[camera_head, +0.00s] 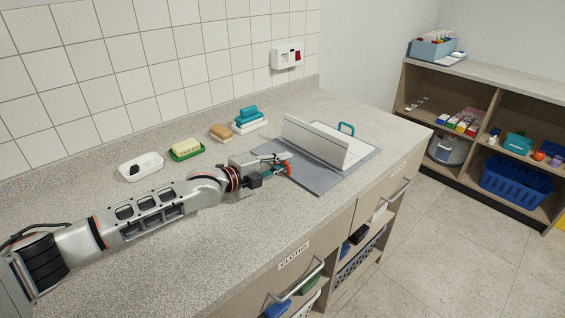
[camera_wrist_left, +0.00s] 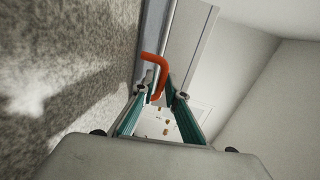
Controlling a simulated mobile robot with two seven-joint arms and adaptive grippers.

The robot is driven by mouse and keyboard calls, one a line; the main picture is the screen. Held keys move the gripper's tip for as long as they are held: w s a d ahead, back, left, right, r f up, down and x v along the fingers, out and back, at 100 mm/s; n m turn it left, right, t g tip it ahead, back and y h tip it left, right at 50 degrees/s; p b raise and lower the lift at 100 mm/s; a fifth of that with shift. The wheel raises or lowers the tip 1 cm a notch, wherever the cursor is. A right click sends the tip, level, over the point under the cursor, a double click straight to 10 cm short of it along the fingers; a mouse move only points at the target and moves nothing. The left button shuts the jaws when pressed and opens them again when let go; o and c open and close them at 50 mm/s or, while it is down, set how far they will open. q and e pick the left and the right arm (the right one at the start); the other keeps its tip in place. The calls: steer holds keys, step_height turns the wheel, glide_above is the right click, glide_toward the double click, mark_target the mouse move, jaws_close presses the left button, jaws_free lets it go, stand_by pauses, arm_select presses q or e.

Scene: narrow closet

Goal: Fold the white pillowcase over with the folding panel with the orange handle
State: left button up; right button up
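The folding board (camera_head: 305,181) lies flat on the counter as a grey sheet. A pale panel (camera_head: 315,140) stands raised and tilted on it. The orange handle (camera_head: 289,169) is at the panel's near left side; it also shows in the left wrist view (camera_wrist_left: 157,62). My left gripper (camera_head: 277,171) has its teal fingers drawn together around this handle, its tips (camera_wrist_left: 158,84) on either side of the bar. A teal handle (camera_head: 346,129) shows behind the panel. I cannot clearly tell the white pillowcase from the pale panel. My right gripper is out of view.
A white dish (camera_head: 141,166), a green dish with a yellow block (camera_head: 187,150), a tan brush (camera_head: 221,132) and a stack of teal and white items (camera_head: 249,120) line the tiled wall. Drawers with bar handles (camera_head: 297,287) are below the counter. Shelves (camera_head: 490,110) stand at right.

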arm_select(q)
steer(key=shift+w, duration=0.1)
jaws_close()
